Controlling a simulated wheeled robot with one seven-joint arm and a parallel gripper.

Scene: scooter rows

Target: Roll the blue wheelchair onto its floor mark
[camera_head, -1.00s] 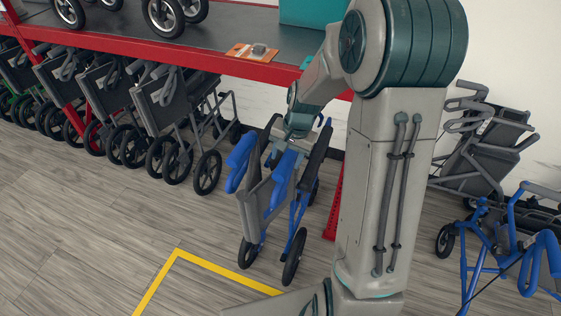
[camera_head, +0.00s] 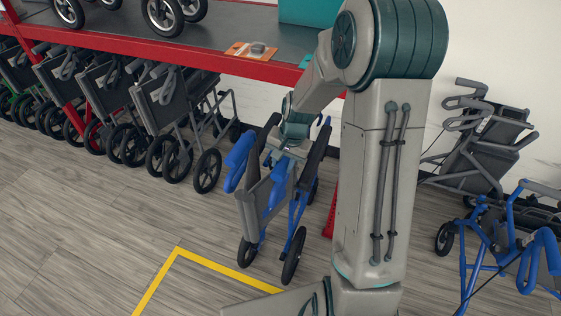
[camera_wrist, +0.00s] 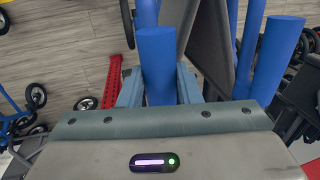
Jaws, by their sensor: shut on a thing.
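The blue wheelchair (camera_head: 256,205) stands folded and upright on the floor, in front of the red shelf, with blue handles, grey panels and black wheels. My gripper (camera_head: 285,158) is at its top and shut on one blue handle; in the wrist view the blue handle (camera_wrist: 158,65) sits between the jaws (camera_wrist: 160,88). A second blue handle (camera_wrist: 278,50) is to the right of it. The yellow floor mark (camera_head: 215,269) is a taped outline on the floor just in front of the wheelchair; my arm hides part of it.
A row of folded grey wheelchairs (camera_head: 160,105) stands under the red shelf (camera_head: 235,65) at the left. A grey walker (camera_head: 490,135) and a blue-framed one (camera_head: 500,240) stand at the right. The floor at the front left is clear.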

